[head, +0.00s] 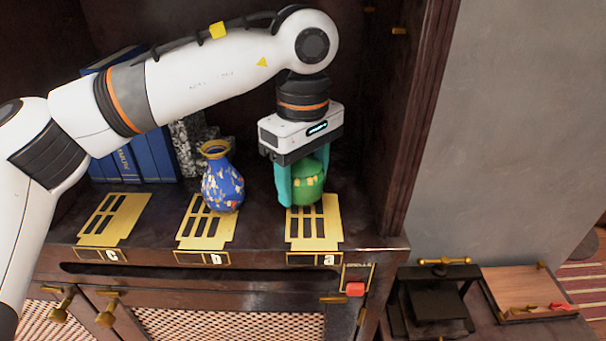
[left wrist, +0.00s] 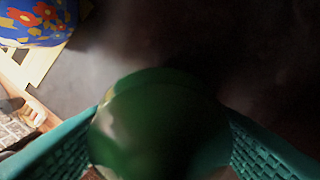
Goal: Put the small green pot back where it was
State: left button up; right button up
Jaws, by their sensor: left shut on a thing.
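The small green pot (head: 309,185) has a yellow band and is between the teal fingers of my left gripper (head: 298,188). In the head view it is over the back part of the brass plate marked "a" (head: 316,230); I cannot tell whether it touches the plate. In the left wrist view the pot (left wrist: 160,125) fills the middle, blurred, with a teal finger on each side. My left gripper is shut on it and points down. My right gripper is not in view.
A blue vase (head: 222,181) with flowers stands at plate "b" (head: 207,228). Plate "c" (head: 113,220) is bare. Blue books (head: 150,150) stand behind on the left. The cabinet side (head: 412,130) is close on the right. A red button (head: 355,289) is on the front edge.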

pick_arm(q)
jog(key=shift+f+b, duration=0.3)
jog(key=shift+f, duration=0.15)
jog(key=o, duration=1.2)
jog(key=shift+c, duration=0.2)
